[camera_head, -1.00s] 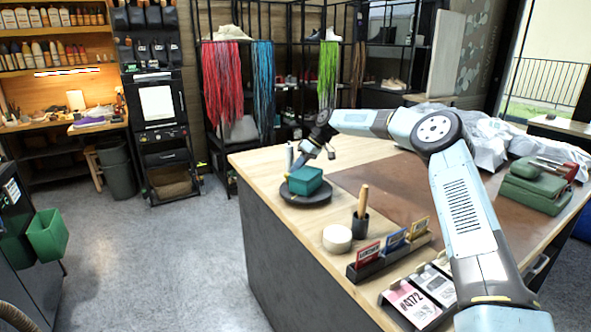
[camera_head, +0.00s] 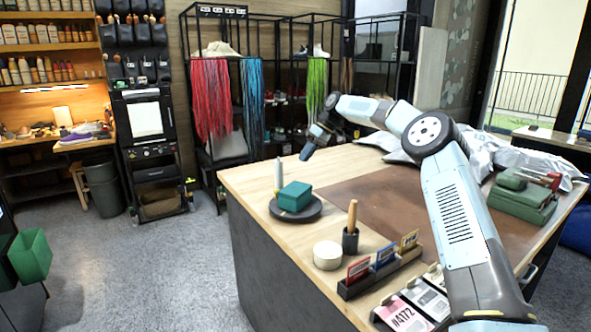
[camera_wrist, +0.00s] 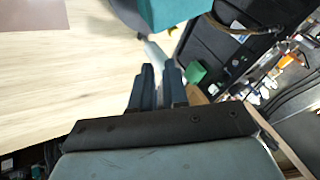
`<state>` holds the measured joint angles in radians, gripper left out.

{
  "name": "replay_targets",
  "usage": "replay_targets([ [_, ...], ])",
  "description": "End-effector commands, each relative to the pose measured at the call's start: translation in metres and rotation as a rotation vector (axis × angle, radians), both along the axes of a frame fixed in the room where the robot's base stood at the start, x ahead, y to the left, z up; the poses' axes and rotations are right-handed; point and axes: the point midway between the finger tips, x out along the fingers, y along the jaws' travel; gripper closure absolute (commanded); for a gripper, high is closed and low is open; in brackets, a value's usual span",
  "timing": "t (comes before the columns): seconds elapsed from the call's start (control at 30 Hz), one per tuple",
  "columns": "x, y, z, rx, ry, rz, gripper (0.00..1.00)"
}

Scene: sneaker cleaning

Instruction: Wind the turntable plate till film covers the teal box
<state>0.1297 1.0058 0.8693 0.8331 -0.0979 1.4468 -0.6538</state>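The teal box (camera_head: 294,196) sits on the round dark turntable plate (camera_head: 312,211) near the table's left edge. An upright pale cylinder (camera_head: 278,175) stands just behind the box; I cannot tell whether it is the film roll. No film shows clearly on the box. My gripper (camera_head: 305,157) is in the air above and behind the box, apart from it. In the wrist view my gripper (camera_wrist: 159,65) has a narrow gap between its fingers and nothing visible in it. The teal box (camera_wrist: 170,12) is cut off at the top, with a pale cylinder (camera_wrist: 155,52) beyond the fingertips.
A round white tub (camera_head: 327,255), a dark cup with a wooden handle (camera_head: 351,238) and a card holder (camera_head: 378,272) stand in front of the plate. A brown mat (camera_head: 375,192) covers the table's middle.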

Motion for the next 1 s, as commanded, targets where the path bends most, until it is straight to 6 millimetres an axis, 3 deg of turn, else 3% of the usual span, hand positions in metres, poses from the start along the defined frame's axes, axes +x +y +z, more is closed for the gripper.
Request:
replay_targets([
  [0.2, -0.023, 0.047, -0.009, -0.175, 0.023, -0.15, 0.65],
  [0.5, -0.06, 0.096, -0.017, -0.41, -0.019, -0.511, 0.65],
  [0.7, -0.081, 0.111, -0.011, -0.477, -0.084, -0.769, 0.65],
  [1.0, -0.105, 0.114, 0.01, -0.453, -0.172, -1.115, 0.65],
])
